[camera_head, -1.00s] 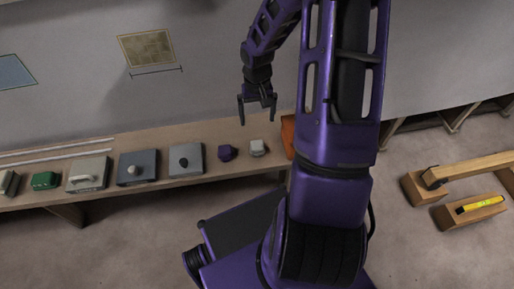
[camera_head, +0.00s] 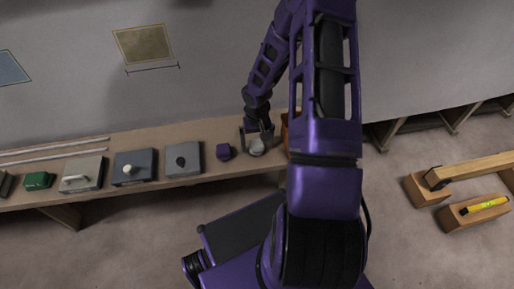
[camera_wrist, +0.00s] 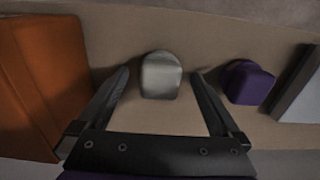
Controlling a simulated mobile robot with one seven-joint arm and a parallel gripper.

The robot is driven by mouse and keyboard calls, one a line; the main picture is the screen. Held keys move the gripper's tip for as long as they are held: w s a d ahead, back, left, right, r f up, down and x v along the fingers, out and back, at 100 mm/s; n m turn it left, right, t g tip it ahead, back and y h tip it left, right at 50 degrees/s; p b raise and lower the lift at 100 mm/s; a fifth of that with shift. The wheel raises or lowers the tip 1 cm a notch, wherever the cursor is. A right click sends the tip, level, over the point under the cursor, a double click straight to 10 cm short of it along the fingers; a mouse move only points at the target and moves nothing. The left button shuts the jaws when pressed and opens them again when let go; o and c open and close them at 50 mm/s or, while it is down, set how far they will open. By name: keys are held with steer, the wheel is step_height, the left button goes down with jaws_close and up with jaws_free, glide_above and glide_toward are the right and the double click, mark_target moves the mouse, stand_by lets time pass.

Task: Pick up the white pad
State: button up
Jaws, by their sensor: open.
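The white pad (camera_head: 257,147) is a small pale block with a rounded end, on the bench near its right end. In the wrist view the white pad (camera_wrist: 161,75) lies at the mouth of my gripper (camera_wrist: 160,78), with one finger on each side and a visible gap to each. My gripper is open and empty. In the head view my gripper (camera_head: 259,140) is down at the bench around the pad, and partly hides it.
A purple block (camera_head: 224,152) sits just left of the pad; in the wrist view it is close to the right finger. An orange box (camera_head: 286,130) stands on the pad's other side. Grey plates (camera_head: 183,159) and a green block (camera_head: 39,180) lie farther left along the bench (camera_head: 215,171).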

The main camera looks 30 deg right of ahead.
mark_target(257, 143)
steer(key=shift+f, duration=0.1)
steer(key=shift+c, duration=0.2)
steer(key=c, duration=1.4)
steer(key=shift+o, duration=0.2)
step_height(257, 143, up, 10)
steer(key=shift+r+p, duration=0.1)
steer(key=shift+p, duration=1.05)
